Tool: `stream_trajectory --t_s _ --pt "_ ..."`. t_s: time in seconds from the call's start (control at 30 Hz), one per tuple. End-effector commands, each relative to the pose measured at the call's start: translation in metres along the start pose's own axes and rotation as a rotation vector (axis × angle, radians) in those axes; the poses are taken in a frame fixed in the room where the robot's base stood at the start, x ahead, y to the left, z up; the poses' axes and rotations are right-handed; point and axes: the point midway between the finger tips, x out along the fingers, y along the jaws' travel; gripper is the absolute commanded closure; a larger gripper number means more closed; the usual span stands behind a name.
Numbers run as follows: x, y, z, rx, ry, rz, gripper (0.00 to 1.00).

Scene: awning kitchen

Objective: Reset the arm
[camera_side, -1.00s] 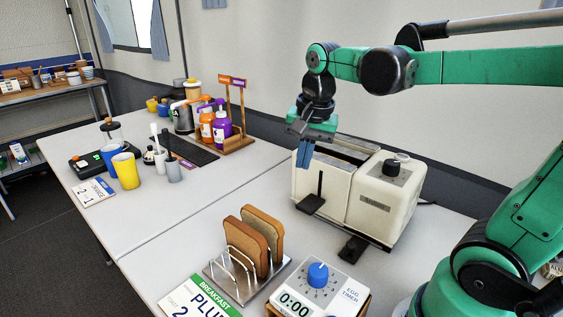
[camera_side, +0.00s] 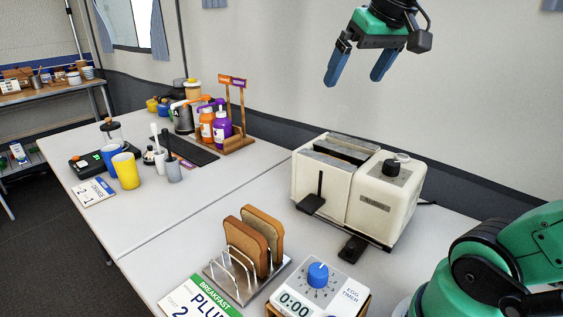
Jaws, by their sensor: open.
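My gripper (camera_side: 357,74) hangs high at the top of the view, above and behind the toaster. Its two blue fingers point down, spread apart, with nothing between them. My green arm base (camera_side: 510,255) is at the lower right; the links between it and the gripper are out of view. The cream toaster (camera_side: 378,205) stands on the table well below the gripper, its slots facing up and its black lever at the front.
A wire rack (camera_side: 232,268) holds two bread slices (camera_side: 262,236) in front of the toaster. An egg timer (camera_side: 318,285) and a breakfast card (camera_side: 200,300) are nearby. Cups (camera_side: 125,170) and bottles (camera_side: 222,122) stand at the back left. The air around the gripper is clear.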

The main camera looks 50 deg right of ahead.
Motion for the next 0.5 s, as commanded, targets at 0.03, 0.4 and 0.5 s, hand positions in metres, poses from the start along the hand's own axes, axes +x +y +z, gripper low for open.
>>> stream_trajectory --t_s 0.03,0.4,0.5 --pt "-0.018 0.010 0.001 0.038 -0.011 0.021 0.00" --pt "-0.061 0.030 0.015 0.135 -0.045 0.070 0.00" --pt "-0.049 0.031 0.015 0.134 -0.044 0.070 0.00"
